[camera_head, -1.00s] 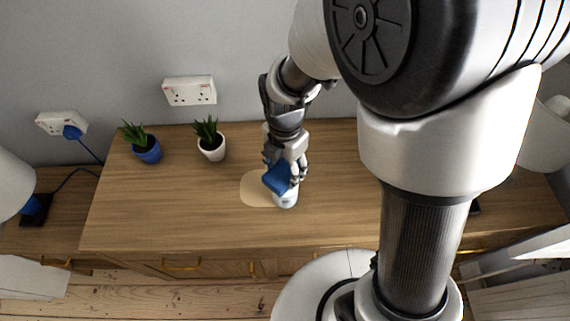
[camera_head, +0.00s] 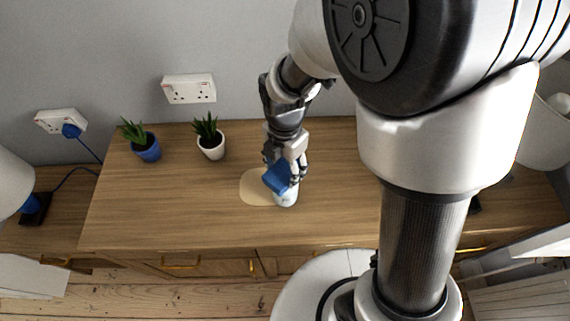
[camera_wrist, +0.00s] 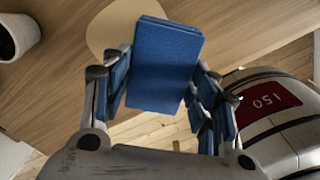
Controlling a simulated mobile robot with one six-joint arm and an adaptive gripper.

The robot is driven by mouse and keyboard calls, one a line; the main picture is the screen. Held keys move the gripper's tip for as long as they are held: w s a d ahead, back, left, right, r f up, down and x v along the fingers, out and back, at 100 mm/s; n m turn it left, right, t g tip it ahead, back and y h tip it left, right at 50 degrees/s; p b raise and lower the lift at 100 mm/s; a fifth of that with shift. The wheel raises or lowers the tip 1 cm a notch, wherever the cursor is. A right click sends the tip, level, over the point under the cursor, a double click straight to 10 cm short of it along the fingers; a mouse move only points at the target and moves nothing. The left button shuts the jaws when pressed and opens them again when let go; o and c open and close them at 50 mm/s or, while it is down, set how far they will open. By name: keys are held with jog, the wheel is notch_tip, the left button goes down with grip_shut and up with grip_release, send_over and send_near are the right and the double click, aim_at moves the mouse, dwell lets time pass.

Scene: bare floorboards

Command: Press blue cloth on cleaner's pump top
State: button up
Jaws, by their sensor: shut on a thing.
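My gripper (camera_head: 286,172) is shut on the blue cloth (camera_head: 277,179), a folded pad. In the wrist view the cloth (camera_wrist: 165,62) stands out between the blue-padded fingers. The cleaner (camera_head: 287,199), a white bottle, stands on the wooden cabinet top just below the cloth and gripper in the head view. Its upper part and pump top are hidden by the cloth and fingers, so I cannot tell whether the cloth touches the pump. The bottle cannot be made out in the wrist view.
A pale beige patch (camera_head: 253,188) lies on the cabinet top (camera_head: 180,210) left of the bottle. A plant in a white pot (camera_head: 211,148) and one in a blue pot (camera_head: 147,150) stand at the back left. The cabinet's front left is clear.

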aim_at(285, 169)
jog(key=shift+s+f, duration=0.1)
jog(key=shift+f, duration=0.4)
dwell(1.1)
notch_tip(285, 169, up, 7)
jog(key=p, duration=0.5)
jog(key=shift+r+p, duration=0.1)
jog(key=shift+p, duration=0.2)
dwell(0.7)
